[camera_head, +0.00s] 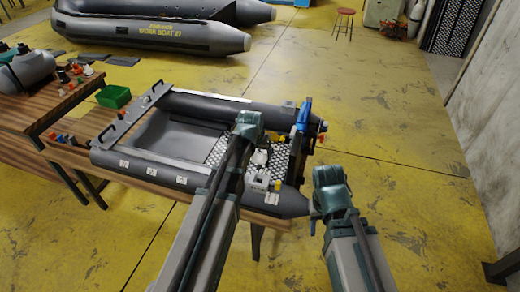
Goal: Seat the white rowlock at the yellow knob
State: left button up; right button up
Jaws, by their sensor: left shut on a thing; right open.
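My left gripper (254,139) reaches over the small grey boat (180,155). It is shut on a small whitish piece (261,157) just below it, which looks like the white rowlock; its jaws are mostly hidden by the wrist. A yellow knob (278,185) stands on the boat's near tube, below and right of that piece. A white fitting (258,181) sits on the tube just left of the knob. The whitish piece looks apart from the knob. My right gripper (328,195) is open, right of the boat's pointed tube end, over the floor.
A blue part (304,115) and orange-red knobs (321,138) are at the boat's right end. Larger boats (150,32) lie behind.

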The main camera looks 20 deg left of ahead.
aim_at(259, 167)
pick_arm(q)
jog(key=shift+w+f+b, duration=0.1)
jog(key=shift+f+b, duration=1.8)
jog(key=shift+f, duration=0.15)
jog(key=shift+f+b, duration=0.35)
jog(key=shift+f, duration=0.05)
jog(key=shift+s, duration=0.2)
jog(key=shift+f, duration=0.1)
jog(key=shift+f+b, duration=1.45)
jog(key=shift+b, duration=0.15)
jog(key=shift+f+b, duration=1.45)
jog(key=shift+f, duration=0.05)
jog(key=shift+r, duration=0.1)
jog(key=o, duration=1.2)
jog(key=shift+o, duration=0.2)
jog(key=shift+r, duration=0.1)
